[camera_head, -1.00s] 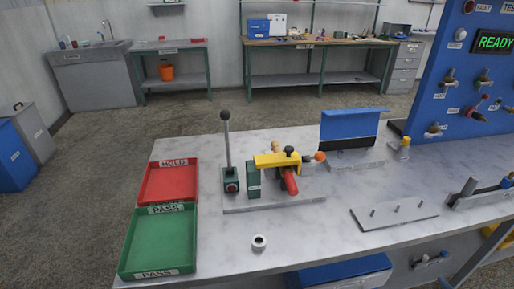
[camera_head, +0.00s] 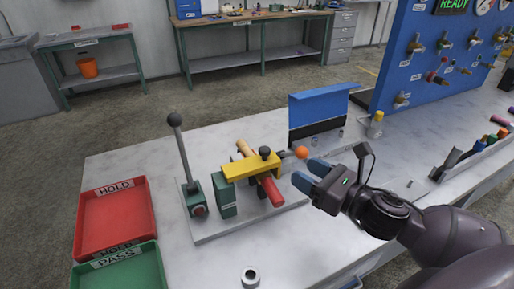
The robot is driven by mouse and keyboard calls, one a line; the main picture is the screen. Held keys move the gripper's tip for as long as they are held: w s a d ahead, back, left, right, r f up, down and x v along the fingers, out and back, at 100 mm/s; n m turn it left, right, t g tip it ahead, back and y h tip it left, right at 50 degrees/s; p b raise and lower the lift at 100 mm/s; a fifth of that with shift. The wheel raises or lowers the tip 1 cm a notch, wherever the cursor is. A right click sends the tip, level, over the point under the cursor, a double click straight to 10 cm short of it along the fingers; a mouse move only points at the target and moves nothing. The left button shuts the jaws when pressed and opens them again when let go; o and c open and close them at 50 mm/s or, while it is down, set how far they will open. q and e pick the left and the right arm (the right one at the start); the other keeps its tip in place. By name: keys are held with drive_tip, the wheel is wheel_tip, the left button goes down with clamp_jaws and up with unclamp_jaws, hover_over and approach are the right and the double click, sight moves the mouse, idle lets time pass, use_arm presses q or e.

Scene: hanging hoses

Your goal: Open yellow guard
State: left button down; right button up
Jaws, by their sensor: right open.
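The yellow guard (camera_head: 238,171) is a flat bar on the small fixture plate on the table. It lies across a red cylinder (camera_head: 271,191) and a tan rod, with a black knob (camera_head: 265,152) at its right end. An orange ball (camera_head: 301,152) on a short lever sits just right of it. My right gripper (camera_head: 309,174) is open, its blue fingertips pointing left, close to the orange ball and right of the guard. I cannot tell whether it touches the ball. My left gripper is not in view.
A black-knobbed lever (camera_head: 183,155) stands upright, slightly tilted, left of the guard. A red HOLD tray (camera_head: 115,215) and a green PASS tray (camera_head: 122,270) lie at the left. A blue flap (camera_head: 318,107) stands behind. A white ring (camera_head: 250,277) lies in front.

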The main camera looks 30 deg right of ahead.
sight(269, 151)
drive_tip(key=shift+n, duration=0.3)
drive_tip(key=shift+x, duration=5.4)
clamp_jaws()
